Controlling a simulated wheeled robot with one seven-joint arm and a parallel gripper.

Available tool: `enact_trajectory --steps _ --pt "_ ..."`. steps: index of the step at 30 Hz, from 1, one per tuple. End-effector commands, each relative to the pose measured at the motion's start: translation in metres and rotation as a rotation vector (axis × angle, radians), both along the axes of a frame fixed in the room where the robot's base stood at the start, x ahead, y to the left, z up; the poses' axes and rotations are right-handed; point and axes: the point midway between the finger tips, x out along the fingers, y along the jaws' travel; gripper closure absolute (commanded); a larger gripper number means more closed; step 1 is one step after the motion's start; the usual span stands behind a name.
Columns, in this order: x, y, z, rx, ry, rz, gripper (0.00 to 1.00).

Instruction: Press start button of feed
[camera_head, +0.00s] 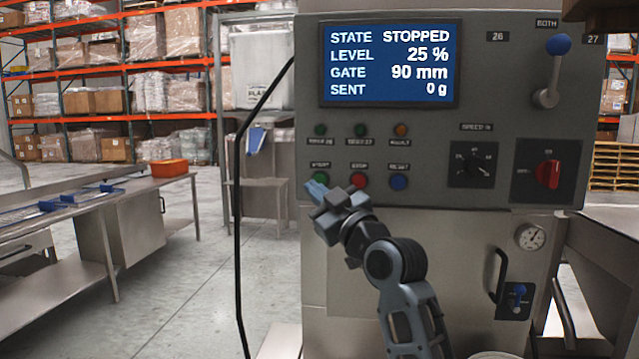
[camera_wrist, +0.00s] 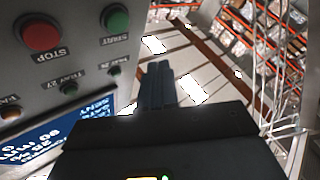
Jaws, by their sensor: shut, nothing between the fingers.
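The feed's control panel (camera_head: 430,150) is a grey box with a blue screen (camera_head: 390,62) that reads STATE STOPPED, LEVEL 25 %, GATE 90 mm, SENT 0 g. The green START button (camera_head: 320,176) is at the lower left of the panel, with the red STOP button (camera_head: 359,181) to its right. In the wrist view the green button (camera_wrist: 115,19) is at top, left of the fingers. My gripper (camera_head: 316,188) is shut and empty, its tips close to the lower left of the green button. The wrist view shows the shut fingers (camera_wrist: 157,82) apart from the button.
A blue RESET button (camera_head: 398,182), a speed dial (camera_head: 473,164), a red rotary switch (camera_head: 548,174) and a blue-knobbed lever (camera_head: 553,70) are on the panel. A black cable (camera_head: 238,200) hangs left of it. A steel table (camera_head: 100,208) stands left, with open floor between.

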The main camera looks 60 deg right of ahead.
Motion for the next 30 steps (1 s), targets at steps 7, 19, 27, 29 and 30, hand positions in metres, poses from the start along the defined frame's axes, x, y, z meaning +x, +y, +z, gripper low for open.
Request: enact_trajectory --steps 7,19,27,29,30 --pt "0.011 -0.032 -0.002 -0.002 0.000 -0.002 1.00" --pt "0.019 -0.053 -0.001 0.001 0.001 0.000 1.00" --pt "0.019 -0.054 0.000 0.001 0.001 0.000 1.00" --pt "0.019 -0.054 0.000 0.001 0.001 0.000 1.00" --pt "0.019 -0.054 0.000 0.001 0.001 0.000 1.00"
